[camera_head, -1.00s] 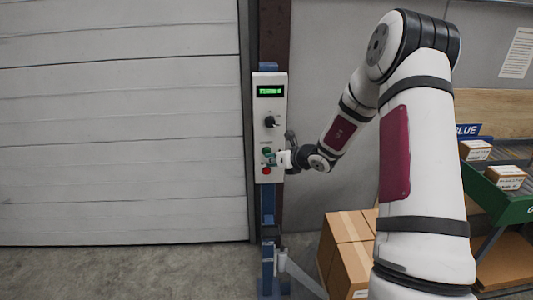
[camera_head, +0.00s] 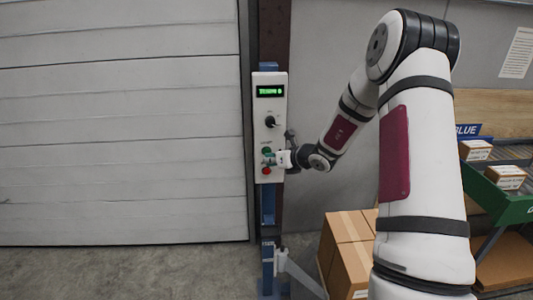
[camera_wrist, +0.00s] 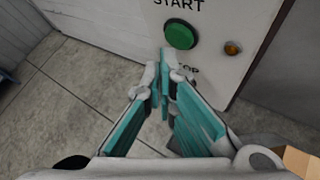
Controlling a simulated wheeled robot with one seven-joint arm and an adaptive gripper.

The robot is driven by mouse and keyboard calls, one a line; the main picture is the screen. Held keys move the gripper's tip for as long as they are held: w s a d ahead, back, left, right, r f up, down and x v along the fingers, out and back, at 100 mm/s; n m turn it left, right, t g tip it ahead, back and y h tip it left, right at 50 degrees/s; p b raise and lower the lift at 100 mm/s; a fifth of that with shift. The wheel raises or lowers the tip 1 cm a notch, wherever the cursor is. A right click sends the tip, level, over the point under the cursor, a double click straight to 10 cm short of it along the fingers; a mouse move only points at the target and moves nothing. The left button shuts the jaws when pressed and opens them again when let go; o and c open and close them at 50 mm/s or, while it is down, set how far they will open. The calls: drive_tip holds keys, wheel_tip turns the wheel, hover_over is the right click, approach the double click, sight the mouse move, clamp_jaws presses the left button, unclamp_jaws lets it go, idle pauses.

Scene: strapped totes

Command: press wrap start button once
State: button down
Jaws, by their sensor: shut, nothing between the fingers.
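The white control panel (camera_head: 262,105) is mounted on a blue post. It carries a green-lit display (camera_head: 270,91), a black knob (camera_head: 270,122), a green button (camera_head: 266,150) and a red button (camera_head: 266,170). In the wrist view the green start button (camera_wrist: 180,34) sits under the word START, with an amber light (camera_wrist: 232,47) to its right. My gripper (camera_wrist: 166,78) is shut and empty, its fingertips just below the green button and over the partly hidden STOP label. I cannot tell whether the tips touch the panel. In the head view my gripper (camera_head: 275,158) is at the panel's lower part.
A closed roller door (camera_head: 120,120) fills the left. Cardboard boxes (camera_head: 347,250) stand on the floor right of the post. A green-sided conveyor (camera_head: 508,207) with small cartons is at the right. The floor (camera_head: 120,270) in front of the door is clear.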

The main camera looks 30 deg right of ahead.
drive_tip(key=shift+w+d, duration=0.1)
drive_tip(key=shift+w, duration=0.2)
drive_tip(key=shift+w+d+b, duration=0.15)
drive_tip(key=shift+w+b, duration=0.15)
drive_tip(key=shift+w, duration=0.05)
idle(0.7)
drive_tip(key=shift+s, duration=0.1)
drive_tip(key=shift+s+a, duration=0.3)
drive_tip(key=shift+s, duration=0.35)
drive_tip(key=shift+s, duration=0.1)
drive_tip(key=shift+s+a+p, duration=0.3)
drive_tip(key=shift+s, duration=0.45)
drive_tip(key=shift+s+a+p, duration=0.35)
drive_tip(key=shift+s, duration=0.35)
drive_tip(key=shift+s+a+p, duration=0.3)
drive_tip(key=shift+s, duration=0.45)
